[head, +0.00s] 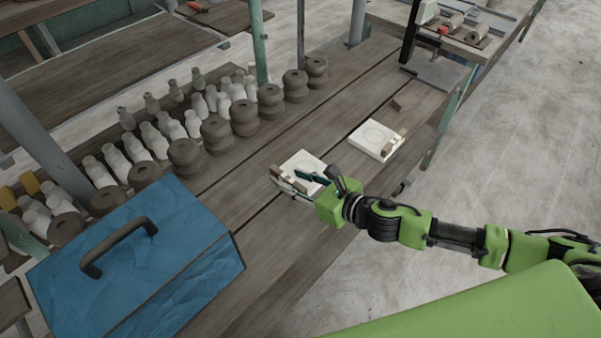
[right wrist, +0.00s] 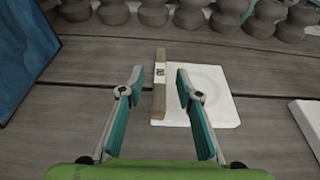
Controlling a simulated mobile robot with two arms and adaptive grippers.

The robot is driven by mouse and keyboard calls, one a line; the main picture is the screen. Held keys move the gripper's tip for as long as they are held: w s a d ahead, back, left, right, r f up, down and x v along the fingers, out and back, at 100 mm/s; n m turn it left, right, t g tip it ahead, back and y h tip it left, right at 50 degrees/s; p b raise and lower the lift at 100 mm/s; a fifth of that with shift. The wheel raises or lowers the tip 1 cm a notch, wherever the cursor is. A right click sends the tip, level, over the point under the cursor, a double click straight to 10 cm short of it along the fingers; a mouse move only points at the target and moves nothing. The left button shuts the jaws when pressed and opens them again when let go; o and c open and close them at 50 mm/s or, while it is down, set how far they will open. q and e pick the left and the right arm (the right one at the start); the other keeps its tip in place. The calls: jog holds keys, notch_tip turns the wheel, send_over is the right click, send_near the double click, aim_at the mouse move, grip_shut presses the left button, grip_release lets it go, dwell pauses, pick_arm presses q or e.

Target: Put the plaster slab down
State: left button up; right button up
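A white plaster slab (head: 308,160) with a faint round recess lies flat on the wooden table; it also shows in the right wrist view (right wrist: 218,108). A brown wooden strip with a small label (right wrist: 160,88) runs along its left edge. My right gripper (head: 293,178) is at this slab and hides part of it in the head view. In the right wrist view its fingers (right wrist: 160,72) are apart, with the strip between them and gaps on both sides. A second white slab (head: 371,139) with a similar strip lies to the right. My left gripper is not in view.
A blue case (head: 185,225) with a dark handle stands at the left. Rows of brown rounded pieces (head: 245,117) and pale bottle-shaped pieces (head: 171,125) line the far side. A dark stand (head: 436,72) is at the far right end. Bare planks lie between the slabs and case.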

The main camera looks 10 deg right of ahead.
aim_at(288, 178)
jog(key=shift+x, duration=1.55)
jog(key=shift+r, duration=0.1)
grip_shut()
jog(key=shift+r, duration=0.2)
